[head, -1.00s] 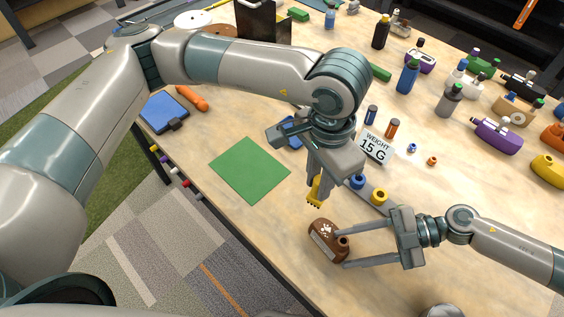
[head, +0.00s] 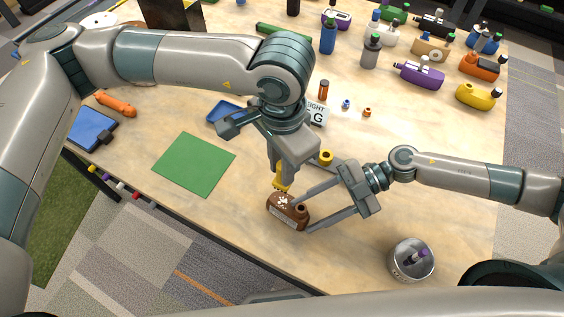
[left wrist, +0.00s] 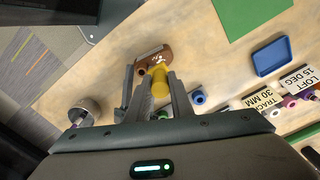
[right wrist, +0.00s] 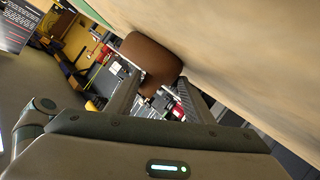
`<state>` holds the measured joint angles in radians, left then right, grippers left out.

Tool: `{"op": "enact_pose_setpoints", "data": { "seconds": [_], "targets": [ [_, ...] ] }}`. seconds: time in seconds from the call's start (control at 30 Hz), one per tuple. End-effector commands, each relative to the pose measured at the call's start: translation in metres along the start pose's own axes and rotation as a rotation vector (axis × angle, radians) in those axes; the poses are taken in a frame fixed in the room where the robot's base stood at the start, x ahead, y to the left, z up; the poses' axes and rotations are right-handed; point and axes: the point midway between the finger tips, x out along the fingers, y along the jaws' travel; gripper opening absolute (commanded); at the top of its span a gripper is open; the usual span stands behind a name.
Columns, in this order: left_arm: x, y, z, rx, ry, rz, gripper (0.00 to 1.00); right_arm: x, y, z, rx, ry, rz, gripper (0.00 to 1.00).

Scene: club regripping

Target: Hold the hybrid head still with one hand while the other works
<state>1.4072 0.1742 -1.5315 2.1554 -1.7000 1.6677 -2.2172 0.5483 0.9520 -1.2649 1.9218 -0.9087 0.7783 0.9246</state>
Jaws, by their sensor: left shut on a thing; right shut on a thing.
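The brown hybrid head (head: 287,212) with a white paw-like mark rests near the table's front edge. My right gripper (head: 303,213) is shut on it from the right, a finger on either side; the right wrist view shows the brown head (right wrist: 150,58) at the fingertips. My left gripper (head: 281,176) points down just above the head, shut on a yellow tool (head: 281,184). In the left wrist view the yellow tool (left wrist: 160,83) covers part of the head (left wrist: 150,56). I cannot tell whether tool and head touch.
A green mat (head: 194,163) lies to the left, with a blue tray (head: 224,112) beyond it. A metal cup (head: 411,262) holding a purple-tipped item stands at the front right. Several coloured club heads, such as a purple one (head: 419,74), fill the back right. A weight sign (head: 317,113) stands mid-table.

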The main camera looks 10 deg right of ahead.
Motion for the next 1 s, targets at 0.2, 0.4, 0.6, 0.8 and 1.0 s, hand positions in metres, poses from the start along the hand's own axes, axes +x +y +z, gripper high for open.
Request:
{"op": "enact_pose_setpoints", "data": {
  "seconds": [0.2,0.4,0.6,0.8,1.0],
  "targets": [
    [0.016,0.000,0.000,-0.001,-0.001,0.000,0.00,0.001,-0.007,0.005,0.005,-0.006,-0.008,0.19],
    [0.033,0.000,0.000,-0.001,-0.001,0.000,0.00,0.001,-0.007,0.005,0.005,-0.007,-0.008,0.19],
    [0.049,0.000,0.001,0.000,-0.002,0.001,0.00,0.001,-0.007,0.005,0.005,-0.007,-0.008,0.19],
    [0.064,0.000,0.000,-0.001,-0.001,0.000,0.00,0.001,-0.007,0.005,0.005,-0.007,-0.008,0.19],
    [0.073,0.000,0.000,-0.001,-0.001,0.000,0.00,0.001,-0.007,0.005,0.005,-0.007,-0.008,0.19]
  ]
}}
